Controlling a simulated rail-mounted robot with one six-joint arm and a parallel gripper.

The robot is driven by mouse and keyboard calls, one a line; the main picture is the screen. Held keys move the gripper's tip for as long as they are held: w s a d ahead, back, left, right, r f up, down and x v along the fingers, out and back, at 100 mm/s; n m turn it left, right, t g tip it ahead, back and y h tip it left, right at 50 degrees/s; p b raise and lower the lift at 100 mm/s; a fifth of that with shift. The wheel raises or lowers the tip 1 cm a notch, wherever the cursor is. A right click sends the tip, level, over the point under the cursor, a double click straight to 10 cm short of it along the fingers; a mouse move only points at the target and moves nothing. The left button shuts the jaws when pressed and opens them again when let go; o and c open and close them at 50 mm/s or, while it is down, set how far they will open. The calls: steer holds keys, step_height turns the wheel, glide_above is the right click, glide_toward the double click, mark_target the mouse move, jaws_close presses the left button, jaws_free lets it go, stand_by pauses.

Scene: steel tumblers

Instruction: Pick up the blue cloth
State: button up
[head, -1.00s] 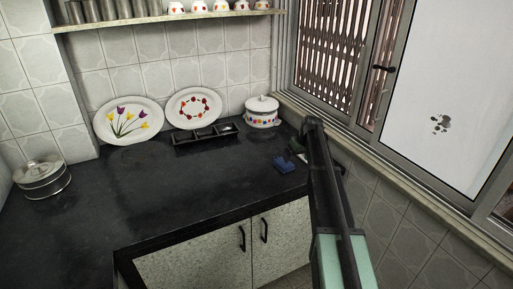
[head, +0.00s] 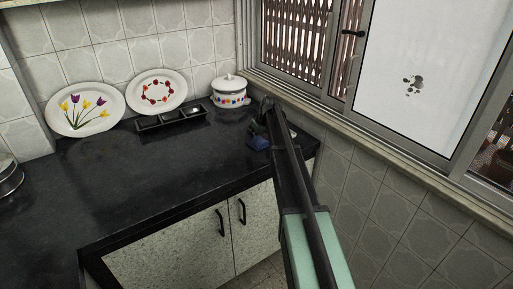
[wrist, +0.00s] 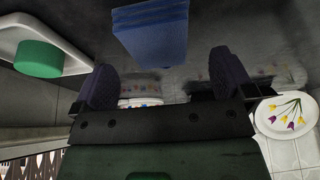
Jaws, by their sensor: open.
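The blue cloth (head: 258,142) lies folded on the black counter near its right end. In the wrist view the cloth (wrist: 150,32) is a flat blue block at the top, beyond the fingertips. My gripper (head: 258,124) is at the cloth, partly covered by my own arm in the head view. In the wrist view my gripper (wrist: 168,68) has its two dark fingers spread wide, with no cloth between them. I cannot tell exactly how far above the counter it is.
A white lidded pot (head: 230,92), a black divided tray (head: 171,120) and two decorated plates (head: 85,109) stand along the back wall. A green round thing (wrist: 52,58) in a white dish (wrist: 20,30) is near the cloth. The counter's middle is clear.

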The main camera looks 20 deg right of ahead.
mark_target(257, 139)
steer(key=b+x, duration=0.2)
steer(key=x, duration=0.2)
steer(key=shift+r, duration=0.35)
steer(key=shift+f, duration=0.2)
steer(key=c, duration=1)
steer(key=shift+r, duration=0.1)
step_height(257, 139, up, 20)
steer(key=p, duration=2)
steer(key=shift+r+p, duration=0.15)
steer(key=shift+p, duration=0.15)
